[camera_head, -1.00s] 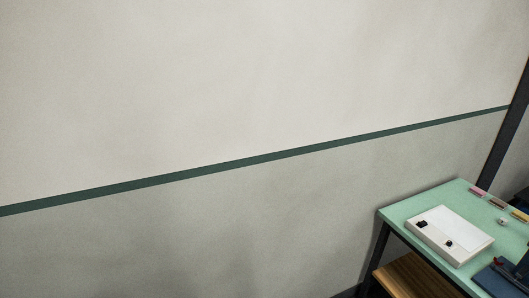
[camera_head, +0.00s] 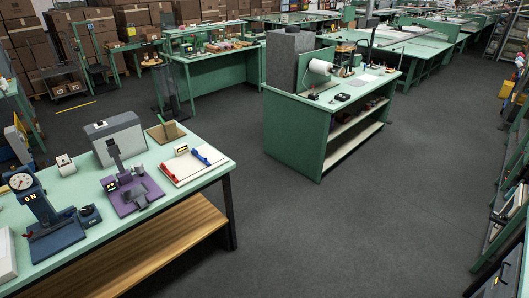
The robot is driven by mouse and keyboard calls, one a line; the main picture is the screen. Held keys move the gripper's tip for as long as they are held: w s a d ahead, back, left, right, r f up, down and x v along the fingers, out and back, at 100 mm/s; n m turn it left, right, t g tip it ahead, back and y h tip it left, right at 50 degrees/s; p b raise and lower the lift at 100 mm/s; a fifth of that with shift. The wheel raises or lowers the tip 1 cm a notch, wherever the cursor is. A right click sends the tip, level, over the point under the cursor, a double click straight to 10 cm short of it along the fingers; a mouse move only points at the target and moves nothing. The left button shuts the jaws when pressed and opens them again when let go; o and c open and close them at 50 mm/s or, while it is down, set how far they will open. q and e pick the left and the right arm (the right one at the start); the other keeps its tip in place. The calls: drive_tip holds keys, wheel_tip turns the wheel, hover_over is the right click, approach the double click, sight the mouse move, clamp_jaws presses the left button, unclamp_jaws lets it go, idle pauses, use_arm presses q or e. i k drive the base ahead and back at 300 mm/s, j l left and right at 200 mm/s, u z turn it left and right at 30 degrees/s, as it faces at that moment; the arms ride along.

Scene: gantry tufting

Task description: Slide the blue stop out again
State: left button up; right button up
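A small blue piece (camera_head: 202,156), which looks like the blue stop, lies on the right side of a flat white board (camera_head: 190,172). The board sits near the right end of the green-topped bench (camera_head: 150,205) at the lower left. A red piece (camera_head: 168,171) lies on the board's left side. The pieces are too small to tell how far either is slid in or out. Neither of my grippers is in view.
On the same bench stand a purple-based device (camera_head: 131,195), a dark blue dial gauge stand (camera_head: 50,225) and a grey box-shaped machine (camera_head: 115,138). Another green bench (camera_head: 300,130) stands beyond. Open grey floor (camera_head: 330,235) lies to the right.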

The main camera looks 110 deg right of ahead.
sight(195, 152)
drive_tip(key=z, duration=3.05)
drive_tip(key=i+z, duration=0.15)
drive_tip(key=i, duration=0.35)
